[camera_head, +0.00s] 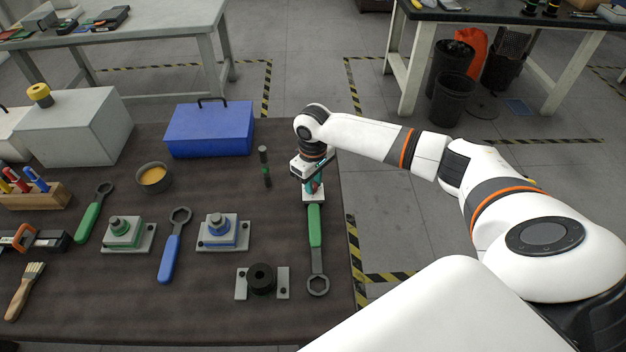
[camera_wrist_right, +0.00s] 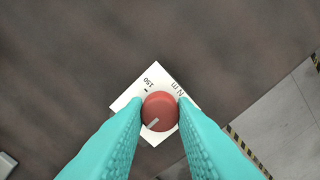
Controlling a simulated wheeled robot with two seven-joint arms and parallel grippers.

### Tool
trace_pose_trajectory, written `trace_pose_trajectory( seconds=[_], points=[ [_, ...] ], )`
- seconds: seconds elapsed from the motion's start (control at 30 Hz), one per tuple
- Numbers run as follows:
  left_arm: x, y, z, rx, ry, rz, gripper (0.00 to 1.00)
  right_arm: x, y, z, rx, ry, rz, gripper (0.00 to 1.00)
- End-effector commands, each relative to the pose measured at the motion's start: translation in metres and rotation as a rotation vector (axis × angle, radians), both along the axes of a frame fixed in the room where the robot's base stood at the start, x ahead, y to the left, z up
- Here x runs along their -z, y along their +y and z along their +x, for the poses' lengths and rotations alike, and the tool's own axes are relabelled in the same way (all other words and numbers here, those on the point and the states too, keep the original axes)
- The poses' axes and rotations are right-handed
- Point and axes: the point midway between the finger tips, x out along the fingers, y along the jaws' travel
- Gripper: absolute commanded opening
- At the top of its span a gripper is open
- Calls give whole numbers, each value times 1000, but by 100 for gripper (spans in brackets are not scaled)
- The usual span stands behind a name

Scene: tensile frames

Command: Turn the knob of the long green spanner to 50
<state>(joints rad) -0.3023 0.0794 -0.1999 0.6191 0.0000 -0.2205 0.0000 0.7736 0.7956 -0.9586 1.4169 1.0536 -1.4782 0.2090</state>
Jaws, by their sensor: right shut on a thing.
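The long green spanner (camera_head: 315,228) lies at the right side of the table, its dark ring end toward me. A white dial plate (camera_head: 313,199) sits at its far end; it also shows in the right wrist view (camera_wrist_right: 152,76), with "150" and "N m" printed on it. The red knob (camera_wrist_right: 160,108) stands on this plate, its pale pointer mark toward the lower left. Other dial numbers are hidden or unreadable. My right gripper (camera_head: 314,187) is above the plate, its teal fingers shut on the knob from both sides. My left gripper is not in view.
A shorter green spanner (camera_head: 90,222) and a blue spanner (camera_head: 171,255) lie to the left. A black round part on a plate (camera_head: 261,279) is close to the long spanner's left. A blue toolbox (camera_head: 210,130) stands behind. The table's right edge runs close by.

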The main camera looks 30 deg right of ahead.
Motion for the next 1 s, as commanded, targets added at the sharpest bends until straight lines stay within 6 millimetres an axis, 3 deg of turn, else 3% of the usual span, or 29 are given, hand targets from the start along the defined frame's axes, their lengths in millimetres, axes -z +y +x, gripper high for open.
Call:
trace_pose_trajectory(
  seconds=[0.5, 1.0],
  points=[
    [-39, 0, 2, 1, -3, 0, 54, -4, 1, 0, -372, 0, 2, 1],
    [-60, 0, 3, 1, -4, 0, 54, -2, 1, 1, -848, -1, 2, 1]
  ],
)
